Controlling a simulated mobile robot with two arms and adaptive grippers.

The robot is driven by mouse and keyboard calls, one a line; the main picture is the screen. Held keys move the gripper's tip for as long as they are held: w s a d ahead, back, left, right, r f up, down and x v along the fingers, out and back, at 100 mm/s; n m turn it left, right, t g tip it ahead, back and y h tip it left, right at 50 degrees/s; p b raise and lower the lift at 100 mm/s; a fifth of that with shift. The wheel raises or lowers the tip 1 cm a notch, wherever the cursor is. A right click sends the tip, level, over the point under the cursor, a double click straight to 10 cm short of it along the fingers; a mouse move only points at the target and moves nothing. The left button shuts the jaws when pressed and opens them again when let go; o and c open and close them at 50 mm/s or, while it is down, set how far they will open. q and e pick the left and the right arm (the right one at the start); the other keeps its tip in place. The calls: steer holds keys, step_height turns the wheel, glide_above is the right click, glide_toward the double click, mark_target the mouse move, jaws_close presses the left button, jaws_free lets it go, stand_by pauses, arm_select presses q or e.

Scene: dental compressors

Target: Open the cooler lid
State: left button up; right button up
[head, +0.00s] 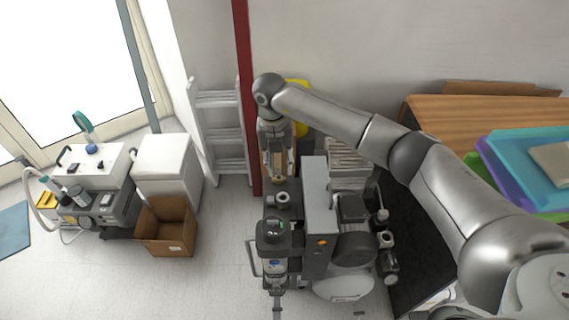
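A plain white box that looks like the cooler (165,167) stands on the floor at the left, between a white-topped equipment cart and the ladder. Its lid (164,148) looks shut, lying flat on top. My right gripper (278,178) hangs pointing down, above the dark equipment in the middle. Its two fingers are apart, with no held thing visible between them. It is well to the right of the cooler, not touching it. My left gripper does not show.
An open cardboard box (167,228) stands in front of the cooler. A ladder (220,135) and a red post (246,100) stand between the cooler and my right gripper. Compressor equipment (318,215) fills the middle. A wooden table (450,112) with colored trays is at right. Floor (215,285) is clear at lower left.

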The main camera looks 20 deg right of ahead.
steer(key=shift+w+a+r, duration=0.2)
steer(key=shift+a+r, duration=0.45)
steer(key=shift+r, duration=0.05)
step_height(320, 180, up, 12)
steer(key=shift+w+a, duration=0.15)
steer(key=shift+a, duration=0.2)
steer(key=shift+f, duration=0.1)
stand_by(0.5)
